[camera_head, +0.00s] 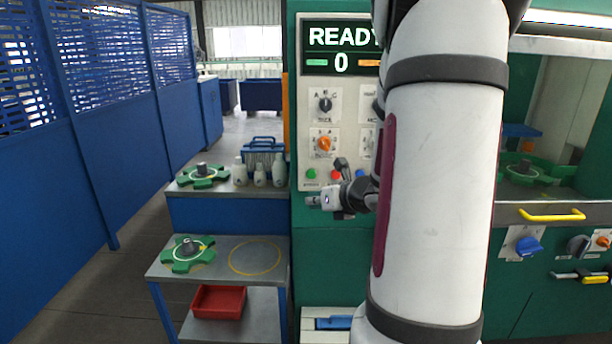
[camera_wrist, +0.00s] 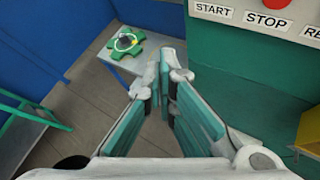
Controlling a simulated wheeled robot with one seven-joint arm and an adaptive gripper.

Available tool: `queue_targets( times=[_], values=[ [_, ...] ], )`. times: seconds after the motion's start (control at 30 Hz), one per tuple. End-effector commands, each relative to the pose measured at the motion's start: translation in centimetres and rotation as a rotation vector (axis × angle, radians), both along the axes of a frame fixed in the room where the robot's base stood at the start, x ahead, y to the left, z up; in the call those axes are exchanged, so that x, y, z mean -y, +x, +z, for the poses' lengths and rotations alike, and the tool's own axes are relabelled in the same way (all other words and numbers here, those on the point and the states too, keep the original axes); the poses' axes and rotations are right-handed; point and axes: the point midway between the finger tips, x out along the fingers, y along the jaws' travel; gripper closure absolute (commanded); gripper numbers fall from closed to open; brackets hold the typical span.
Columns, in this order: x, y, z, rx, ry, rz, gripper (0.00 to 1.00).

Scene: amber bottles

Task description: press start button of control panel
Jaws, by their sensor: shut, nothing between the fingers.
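The control panel (camera_head: 323,119) stands upright on a green machine, with a screen (camera_head: 340,48) reading "READY" and "0". The green start button (camera_head: 311,174) is at its lower left, beside a red button (camera_head: 336,175). My gripper (camera_head: 312,201) is just below these buttons, shut and empty, apart from the panel as far as I can tell. In the wrist view the START label (camera_wrist: 212,10) and STOP label (camera_wrist: 268,20) are at the top right, above my gripper's fingertips (camera_wrist: 168,58). The start button itself is out of the wrist view. My arm hides the panel's right part.
A grey shelf table (camera_head: 222,262) stands left of the machine, with green star-shaped fixtures (camera_head: 203,176), white bottles (camera_head: 260,175) and a red bin (camera_head: 218,302). A blue fence (camera_head: 131,120) runs along the left. A yellow handle (camera_head: 552,215) is at the right.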

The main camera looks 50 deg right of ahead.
Motion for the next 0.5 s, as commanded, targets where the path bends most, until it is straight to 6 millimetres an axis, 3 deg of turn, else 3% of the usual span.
queue_targets(
  times=[0.27,0.5],
  values=[
    [0.1,0.2,0.0,-0.001,-0.002,0.004,1.0],
    [1.8,1.6,0.0,-0.002,-0.002,0.004,1.0]
  ],
)
